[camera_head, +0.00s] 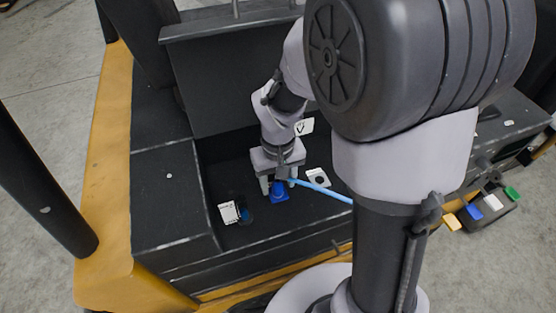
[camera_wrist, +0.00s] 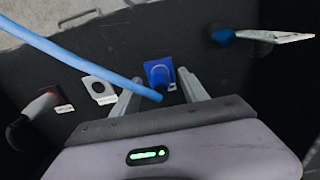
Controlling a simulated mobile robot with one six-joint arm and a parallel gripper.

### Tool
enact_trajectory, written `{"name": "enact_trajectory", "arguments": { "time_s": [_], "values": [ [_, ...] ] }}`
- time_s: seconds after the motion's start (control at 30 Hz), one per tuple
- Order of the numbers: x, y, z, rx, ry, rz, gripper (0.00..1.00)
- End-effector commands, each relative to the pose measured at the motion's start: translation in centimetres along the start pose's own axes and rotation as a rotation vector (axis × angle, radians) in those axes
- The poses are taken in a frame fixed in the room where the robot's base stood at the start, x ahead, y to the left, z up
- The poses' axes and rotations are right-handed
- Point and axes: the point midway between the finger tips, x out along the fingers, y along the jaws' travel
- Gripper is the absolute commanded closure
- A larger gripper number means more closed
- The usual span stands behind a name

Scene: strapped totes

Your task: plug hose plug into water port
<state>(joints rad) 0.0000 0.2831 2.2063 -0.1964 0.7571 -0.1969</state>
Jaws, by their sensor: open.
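A bright blue fitting (camera_head: 279,194) sits on the dark floor of the machine's recess. It also shows in the wrist view (camera_wrist: 158,70), and I take it to be the water port. A light blue hose (camera_head: 325,191) comes in from the right and ends at this fitting. In the wrist view the hose (camera_wrist: 80,63) runs from the upper left to a point between my fingers. The hose plug is not clearly visible, and I cannot tell whether it is seated. My gripper (camera_head: 279,183) is open, its fingers on either side of the blue fitting and hose end.
A white plate with a dark hole (camera_wrist: 99,90) lies beside the fitting. A white card (camera_head: 228,212) stands by a dark round part with blue on it. Dark walls bound the recess.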

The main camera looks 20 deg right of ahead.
Motion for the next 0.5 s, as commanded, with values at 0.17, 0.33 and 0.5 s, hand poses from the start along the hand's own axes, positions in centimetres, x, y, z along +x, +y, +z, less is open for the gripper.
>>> {"name": "enact_trajectory", "arguments": {
  "time_s": [0.17, 0.33, 0.5],
  "values": [
    [-5.0, 0.0, -0.1, 0.001, 0.004, 0.0, 0.48],
    [-9.3, 0.0, -0.1, 0.001, 0.004, 0.0, 0.48],
    [-12.9, 0.0, -0.1, 0.001, 0.003, 0.0, 0.48]
  ]
}}
